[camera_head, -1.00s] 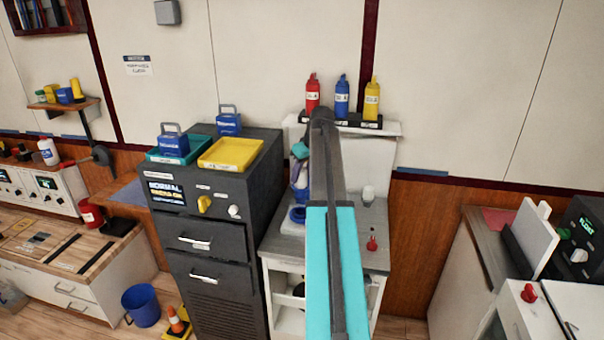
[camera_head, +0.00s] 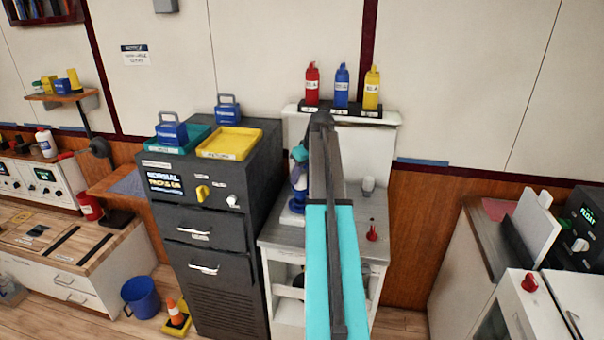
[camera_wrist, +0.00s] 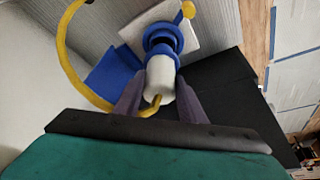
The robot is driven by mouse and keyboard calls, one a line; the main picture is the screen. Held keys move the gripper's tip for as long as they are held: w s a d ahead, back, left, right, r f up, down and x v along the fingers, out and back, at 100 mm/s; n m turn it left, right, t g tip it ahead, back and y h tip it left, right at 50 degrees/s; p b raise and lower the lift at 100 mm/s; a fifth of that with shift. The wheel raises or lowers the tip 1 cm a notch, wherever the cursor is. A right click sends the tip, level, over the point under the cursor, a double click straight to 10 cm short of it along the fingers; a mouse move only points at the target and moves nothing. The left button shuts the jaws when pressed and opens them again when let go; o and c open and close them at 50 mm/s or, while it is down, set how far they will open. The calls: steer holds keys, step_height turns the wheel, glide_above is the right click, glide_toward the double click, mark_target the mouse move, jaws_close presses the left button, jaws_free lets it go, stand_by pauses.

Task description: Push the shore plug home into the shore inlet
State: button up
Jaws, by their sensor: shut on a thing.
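In the wrist view my gripper (camera_wrist: 158,100) is shut on the shore plug (camera_wrist: 159,76), a white cylinder with a blue collar. A yellow cable leaves its near end and loops to the left. The shore inlet (camera_wrist: 163,36) is a blue ring on a pale square plate (camera_wrist: 128,32), straight ahead of the plug. The plug's front is in line with the ring and meets it in this view; I cannot tell how deep it sits. In the head view my arm covers the gripper, plug and inlet.
A yellow knob-like part (camera_wrist: 188,9) stands beside the inlet, and a blue panel (camera_wrist: 110,72) lies left of the plug. In the head view a dark cabinet (camera_head: 215,240) stands left of my arm. Red, blue and yellow bottles (camera_head: 342,85) stand on a shelf behind it.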

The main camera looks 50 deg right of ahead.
mark_target(302, 188)
steer(key=shift+f, duration=0.4)
steer(key=shift+f+b, duration=0.85)
steer(key=shift+f, duration=1.5)
stand_by(3.2)
steer(key=o, duration=1.5)
steer(key=shift+c, duration=0.2)
steer(key=b+v, duration=0.3)
steer(key=v, duration=1)
steer(key=shift+r, duration=0.4)
